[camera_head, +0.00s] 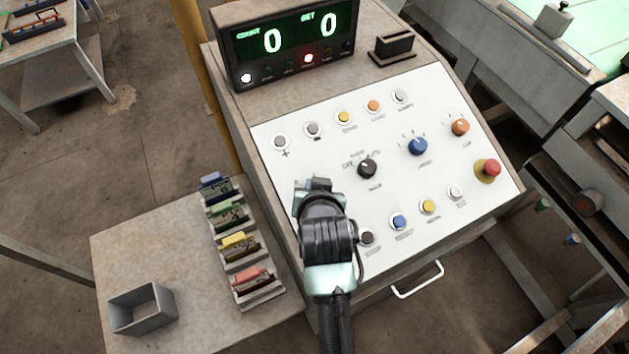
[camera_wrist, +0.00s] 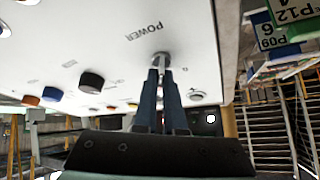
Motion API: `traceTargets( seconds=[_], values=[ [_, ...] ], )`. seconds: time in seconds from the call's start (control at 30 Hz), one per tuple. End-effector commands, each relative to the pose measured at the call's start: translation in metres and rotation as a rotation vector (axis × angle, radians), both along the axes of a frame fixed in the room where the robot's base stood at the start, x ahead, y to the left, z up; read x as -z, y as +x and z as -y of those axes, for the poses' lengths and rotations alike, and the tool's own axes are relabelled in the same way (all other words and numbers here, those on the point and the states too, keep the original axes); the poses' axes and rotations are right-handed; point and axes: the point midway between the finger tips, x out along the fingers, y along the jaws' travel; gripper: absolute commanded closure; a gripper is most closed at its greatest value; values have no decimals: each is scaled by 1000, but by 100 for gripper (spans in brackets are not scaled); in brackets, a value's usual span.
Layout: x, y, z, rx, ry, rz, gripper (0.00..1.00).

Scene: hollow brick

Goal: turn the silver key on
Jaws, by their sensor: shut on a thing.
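The silver key (camera_wrist: 161,58) sits in its round switch on the white panel (camera_head: 290,175), beside the word POWER in the wrist view. My gripper (camera_wrist: 162,76) points at it there, with its two fingers close together and shut on the key. The fingers hide most of the key, so I cannot tell how far it is turned. In the head view my gripper (camera_head: 316,184) is at the panel's left side, and my wrist hides the key.
The panel carries a black knob (camera_head: 367,168), a blue knob (camera_head: 418,146), an orange knob (camera_head: 460,127), a red mushroom button (camera_head: 491,168) and several push buttons. A display (camera_head: 290,42) reads 0 and 0. A side table holds coloured tags in a rack and a grey box (camera_head: 143,308).

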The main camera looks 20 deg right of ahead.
Motion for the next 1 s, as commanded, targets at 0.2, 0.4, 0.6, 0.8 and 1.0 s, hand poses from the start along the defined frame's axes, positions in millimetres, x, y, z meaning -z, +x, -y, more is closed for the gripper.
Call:
traceTargets(
  seconds=[0.2, 0.4, 0.6, 0.8, 1.0],
  values=[
    [9, -5, -1, 6, 8, -23, 100],
    [9, -5, -1, 5, 9, -23, 89],
    [8, -4, -2, 3, 8, -20, 62],
    [5, -2, -1, 3, 6, -12, 62],
    [-3, -9, -4, 3, 5, -9, 62]
  ],
)
